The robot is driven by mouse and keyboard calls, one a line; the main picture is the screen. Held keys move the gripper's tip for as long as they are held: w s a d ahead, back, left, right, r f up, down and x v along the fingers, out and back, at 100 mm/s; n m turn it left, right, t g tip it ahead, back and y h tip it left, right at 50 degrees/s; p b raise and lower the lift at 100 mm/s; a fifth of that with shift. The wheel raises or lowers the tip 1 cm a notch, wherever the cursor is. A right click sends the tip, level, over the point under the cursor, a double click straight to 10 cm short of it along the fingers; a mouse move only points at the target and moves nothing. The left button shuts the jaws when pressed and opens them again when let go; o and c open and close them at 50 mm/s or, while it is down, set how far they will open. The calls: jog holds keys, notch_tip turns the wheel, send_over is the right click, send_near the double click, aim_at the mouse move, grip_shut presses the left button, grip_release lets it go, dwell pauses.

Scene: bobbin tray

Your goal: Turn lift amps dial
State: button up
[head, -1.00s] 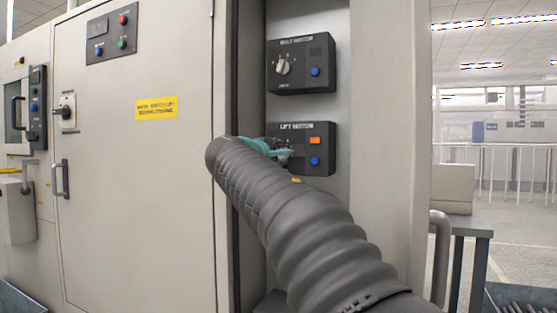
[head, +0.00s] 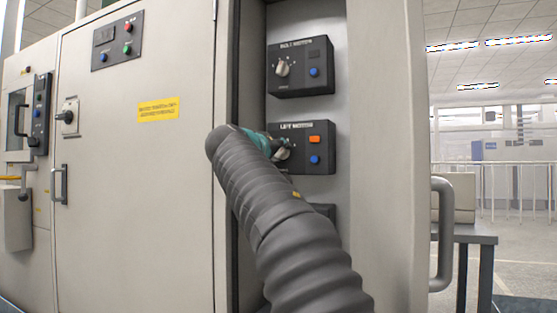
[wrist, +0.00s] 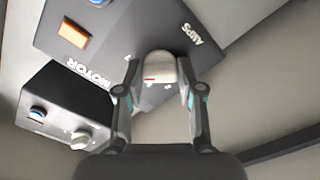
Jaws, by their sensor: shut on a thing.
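The lift amps dial (wrist: 160,68) is a pale grey knob with a small red mark, on the dark lift motor box (head: 322,150). In the wrist view it sits between the fingertips of my gripper (wrist: 160,74), with a finger against each side. My gripper is shut on it. The printed word AMPS shows beside it on the box face. In the head view the dial (head: 284,155) is partly hidden by my gripper (head: 274,148), which reaches in from the left.
The lift box carries an orange button (head: 315,139) and a blue button (head: 315,160). A similar box (head: 304,80) with its own dial (head: 282,68) is above. The cabinet door (head: 140,170) is to the left; a curved grey handle (head: 443,230) is to the right.

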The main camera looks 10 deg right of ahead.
jog(key=shift+m+b, duration=0.55)
jog(key=shift+m, duration=0.95)
jog(key=o, duration=1.1)
jog(key=shift+o, duration=0.2)
jog(key=v, duration=1.2)
